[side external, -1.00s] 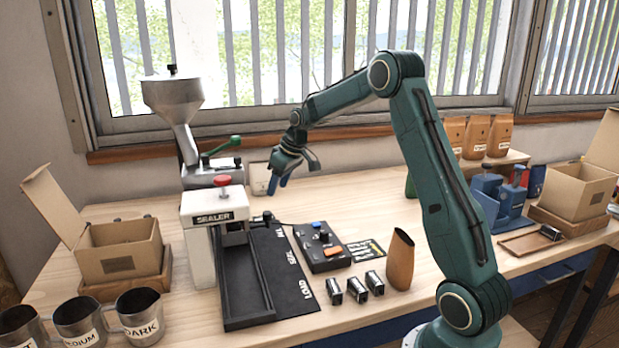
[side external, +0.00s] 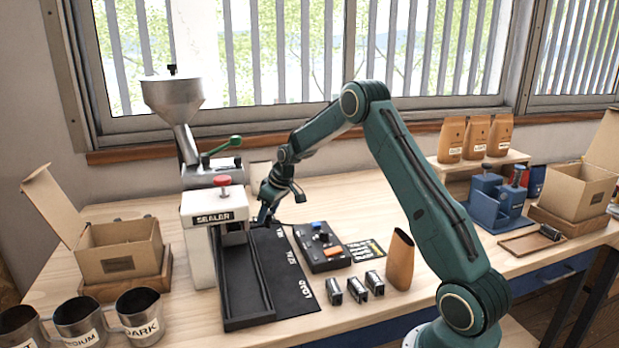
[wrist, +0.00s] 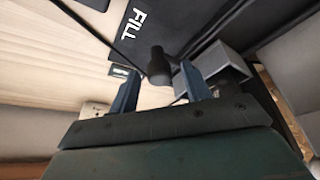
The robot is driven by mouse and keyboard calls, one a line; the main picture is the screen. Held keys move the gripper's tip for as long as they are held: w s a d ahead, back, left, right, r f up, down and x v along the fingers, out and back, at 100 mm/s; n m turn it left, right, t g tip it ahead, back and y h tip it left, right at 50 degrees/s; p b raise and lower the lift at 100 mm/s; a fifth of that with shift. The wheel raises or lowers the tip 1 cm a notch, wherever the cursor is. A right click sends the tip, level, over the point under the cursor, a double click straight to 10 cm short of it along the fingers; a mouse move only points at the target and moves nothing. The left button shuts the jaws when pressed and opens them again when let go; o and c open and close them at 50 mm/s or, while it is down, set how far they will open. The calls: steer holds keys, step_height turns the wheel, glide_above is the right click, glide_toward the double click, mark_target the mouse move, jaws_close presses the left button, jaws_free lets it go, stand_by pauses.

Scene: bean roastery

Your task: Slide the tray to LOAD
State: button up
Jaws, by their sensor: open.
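The grey tray (side external: 235,239) sits in the dark rail track (side external: 243,295), at the far end beneath the sealer (side external: 215,208), beside the FILL marking. Part of it is hidden by the sealer. In the wrist view, a grey block that looks like the tray (wrist: 213,68) is at upper right, with a black rod and round knob (wrist: 158,66) beside it. My gripper (side external: 264,218) is low at the far end of the track, right of the sealer. In the wrist view my gripper (wrist: 158,85) is open, with the knob between or just beyond its fingertips; contact cannot be told.
A filler funnel (side external: 173,97) stands behind the sealer.

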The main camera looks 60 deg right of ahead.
jaws_close()
steer(key=shift+s+a, duration=0.1)
steer(key=s+a, duration=1.8)
steer(key=shift+s+a, duration=0.2)
steer(key=shift+a, duration=0.05)
stand_by(0.5)
steer(key=shift+c, duration=0.7)
jaws_free()
steer(key=shift+s+a, duration=0.1)
steer(key=shift+o, duration=0.7)
